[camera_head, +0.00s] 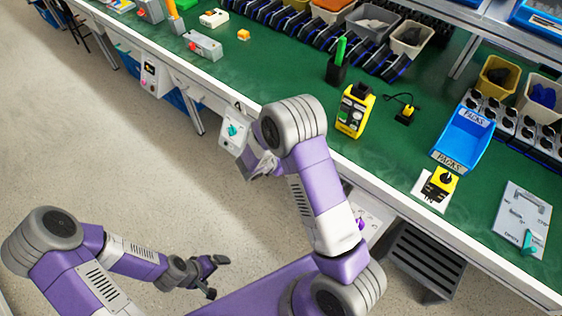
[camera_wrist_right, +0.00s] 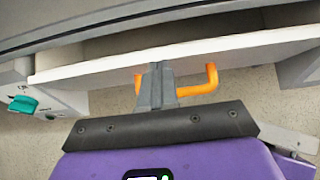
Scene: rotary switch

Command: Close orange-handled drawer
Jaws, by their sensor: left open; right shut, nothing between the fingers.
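The orange handle (camera_wrist_right: 208,82) sits on a white drawer front (camera_wrist_right: 235,53) under the bench edge in the right wrist view. My right gripper (camera_wrist_right: 157,67) is shut and empty. Its fingers overlap the handle and point at the drawer front, hiding part of the handle; I cannot tell whether they touch. How far the drawer stands out is unclear. In the head view my right arm covers this spot, and the orange handle does not show. My left gripper (camera_head: 216,277) is open and empty, low over the floor, far from the drawer.
A white box with a teal knob (camera_head: 234,130) hangs on the bench front beside my right wrist; a teal knob (camera_wrist_right: 22,104) shows left of the drawer. The green bench top (camera_head: 290,80) holds a blue tray (camera_head: 463,138) and yellow devices. Floor (camera_head: 120,150) at left is clear.

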